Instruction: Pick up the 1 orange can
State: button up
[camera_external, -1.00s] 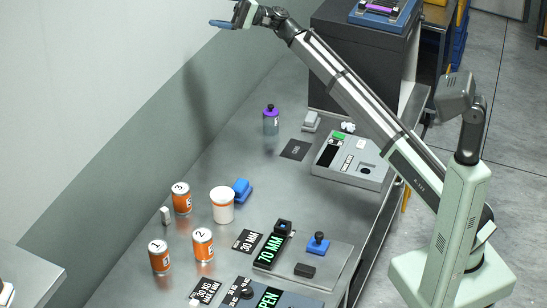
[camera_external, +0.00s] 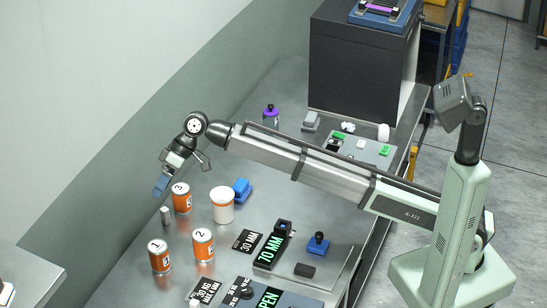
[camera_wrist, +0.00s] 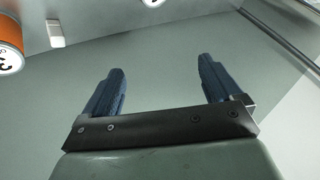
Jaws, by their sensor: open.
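The orange can marked 1 (camera_external: 160,258) stands upright with a white lid at the lower left of the table in the external view. The can marked 2 (camera_external: 204,247) stands to its right, and the can marked 3 (camera_external: 182,202) stands farther back. My gripper (camera_external: 160,187) is in the air just left of the can marked 3, its blue fingers pointing down. In the wrist view my gripper (camera_wrist: 160,88) is open and nothing is between the fingers. Part of an orange can (camera_wrist: 8,40) shows at the upper left there. A white lid edge (camera_wrist: 152,3) is cut off at the top.
A small grey block (camera_external: 165,215) stands between cans 3 and 1; it also shows in the wrist view (camera_wrist: 55,33). A white tub with an orange band (camera_external: 222,206) and a blue object (camera_external: 241,190) are right of can 3. The wall runs along the left.

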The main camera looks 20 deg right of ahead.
aim_at(152, 255)
jog(key=s+a+f+n+t+h, duration=0.2)
jog(key=s+f+n+t+h, duration=0.1)
jog(key=s+f, duration=0.45)
jog(key=x, duration=1.2)
jog(key=shift+s+d+f, duration=0.15)
jog(key=shift+s+f, duration=0.2)
jog(key=shift+f, duration=0.2)
jog(key=c, duration=1.2)
jog(key=shift+c, duration=0.5)
jog(key=shift+r, duration=0.15)
